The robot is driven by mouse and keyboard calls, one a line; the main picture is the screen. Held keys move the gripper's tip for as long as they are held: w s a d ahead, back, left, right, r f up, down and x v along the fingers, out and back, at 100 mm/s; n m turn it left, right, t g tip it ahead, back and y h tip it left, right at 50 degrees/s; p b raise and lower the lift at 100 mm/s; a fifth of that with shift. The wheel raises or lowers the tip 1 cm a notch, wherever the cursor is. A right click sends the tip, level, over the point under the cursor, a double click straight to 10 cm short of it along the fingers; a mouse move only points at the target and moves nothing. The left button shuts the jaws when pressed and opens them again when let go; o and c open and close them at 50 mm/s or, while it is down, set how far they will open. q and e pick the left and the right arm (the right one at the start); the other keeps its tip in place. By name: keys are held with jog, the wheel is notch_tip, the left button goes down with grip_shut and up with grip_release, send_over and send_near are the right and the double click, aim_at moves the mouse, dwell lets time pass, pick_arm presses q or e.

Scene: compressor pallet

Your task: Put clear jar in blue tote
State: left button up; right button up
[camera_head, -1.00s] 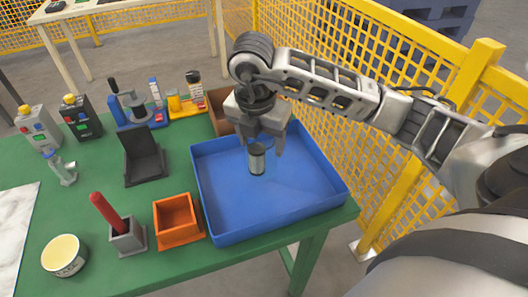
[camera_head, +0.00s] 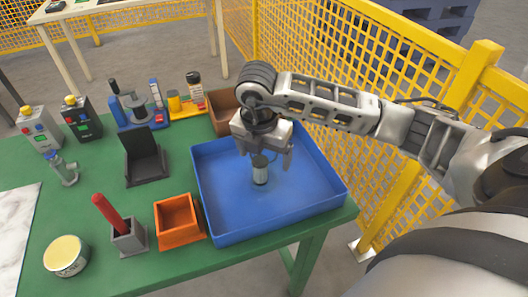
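The clear jar (camera_head: 260,173) is upright inside the blue tote (camera_head: 270,225), near its middle. Its upper part is see-through and partly hidden by my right gripper. My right gripper (camera_head: 265,161) points down over the tote, with its two fingers spread on either side of the jar's top. The gaps between the fingers and the jar look wide, so the gripper looks open. The jar appears to stand on the tote floor, though its bottom contact is small to see. My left gripper is not in view.
An orange bin (camera_head: 177,221) and a grey holder with a red handle (camera_head: 128,238) stand left of the tote on the green table (camera_head: 100,190). A brown bin (camera_head: 222,110) sits behind it. A yellow mesh fence (camera_head: 350,170) runs along the right.

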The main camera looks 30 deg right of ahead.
jog(key=shift+r, duration=0.1)
pick_arm(q)
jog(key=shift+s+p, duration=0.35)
jog(key=shift+p, duration=0.1)
pick_arm(e)
notch_tip(320, 180, up, 12)
jog(key=a, duration=0.1)
jog(key=shift+s+a, duration=0.25)
jog(key=shift+s, duration=0.2)
jog(key=f, duration=0.4)
jog(key=d+f, duration=0.1)
jog(key=f, duration=0.3)
jog(key=f+b, duration=0.1)
jog(key=f, duration=0.3)
jog(key=shift+w+d+f, duration=0.3)
jog(key=shift+w, duration=0.1)
jog(key=r, duration=0.3)
jog(key=shift+a+r, duration=0.2)
jog(key=shift+r, duration=0.05)
jog(key=shift+a+r, duration=0.1)
jog(key=shift+r, duration=0.25)
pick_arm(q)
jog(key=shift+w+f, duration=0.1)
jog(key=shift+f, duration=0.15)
